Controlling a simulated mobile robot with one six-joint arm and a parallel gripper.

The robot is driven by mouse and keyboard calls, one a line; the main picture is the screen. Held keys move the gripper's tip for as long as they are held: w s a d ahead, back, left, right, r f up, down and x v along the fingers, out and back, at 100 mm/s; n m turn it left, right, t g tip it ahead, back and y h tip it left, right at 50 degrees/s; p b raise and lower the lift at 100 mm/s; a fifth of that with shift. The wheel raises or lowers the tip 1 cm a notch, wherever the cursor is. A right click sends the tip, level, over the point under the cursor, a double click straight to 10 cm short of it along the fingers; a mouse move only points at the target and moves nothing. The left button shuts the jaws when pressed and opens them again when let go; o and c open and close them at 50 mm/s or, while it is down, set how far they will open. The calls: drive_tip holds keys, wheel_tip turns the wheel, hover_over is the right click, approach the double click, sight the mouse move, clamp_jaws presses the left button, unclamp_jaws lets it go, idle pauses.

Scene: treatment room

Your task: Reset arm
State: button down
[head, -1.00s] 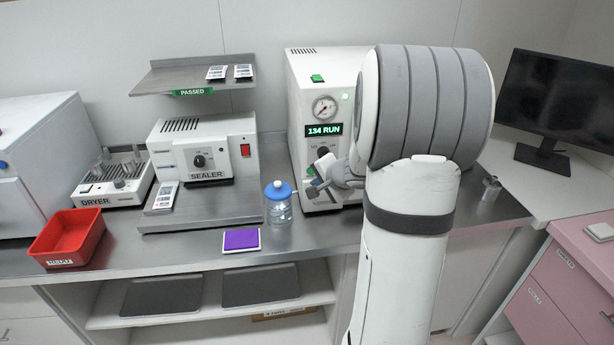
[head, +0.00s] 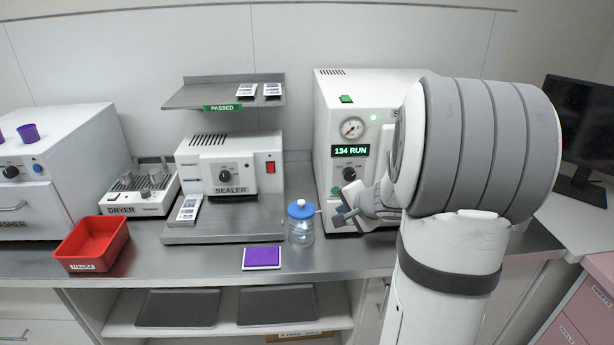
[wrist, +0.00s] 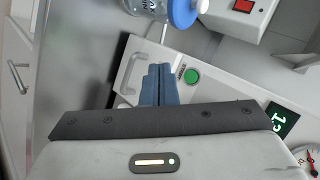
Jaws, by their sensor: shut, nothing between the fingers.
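My gripper (head: 344,217) is shut and empty, with its fingers pressed together. In the head view it is in front of the lower left part of the sterilizer (head: 324,130), a white box with a gauge, a lit green lamp and a display reading "134 RUN". My large arm links hide the right side of that machine. In the wrist view the closed blue-grey fingers (wrist: 159,84) point toward the machine's pale handle (wrist: 130,72) beside a green button (wrist: 191,76). I cannot tell whether they touch it.
A blue-lidded bottle (head: 300,226) stands just left of my gripper. A purple-topped pad (head: 262,257) lies at the counter's front. The sealer (head: 232,165), shelf (head: 222,97), dryer (head: 140,195), red tray (head: 92,262) and washer (head: 60,165) are to the left. A monitor (head: 585,125) is at right.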

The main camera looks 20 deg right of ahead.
drive_tip(key=s+a+r+n+g+y, duration=0.2)
drive_tip(key=s+a+n, duration=0.25)
drive_tip(key=a, duration=0.35)
drive_tip(key=s+a+r+n+g+y, duration=0.1)
drive_tip(key=s+a+r+n+g, duration=0.1)
drive_tip(key=s+a+n, duration=0.5)
drive_tip(key=s+a+n+g+h, duration=0.2)
drive_tip(key=s+h, duration=0.2)
drive_tip(key=s, duration=0.8)
drive_tip(key=shift+s+a+r+n+g, duration=0.2)
drive_tip(key=shift+s+n+g, duration=0.1)
drive_tip(key=shift+n+g, duration=0.1)
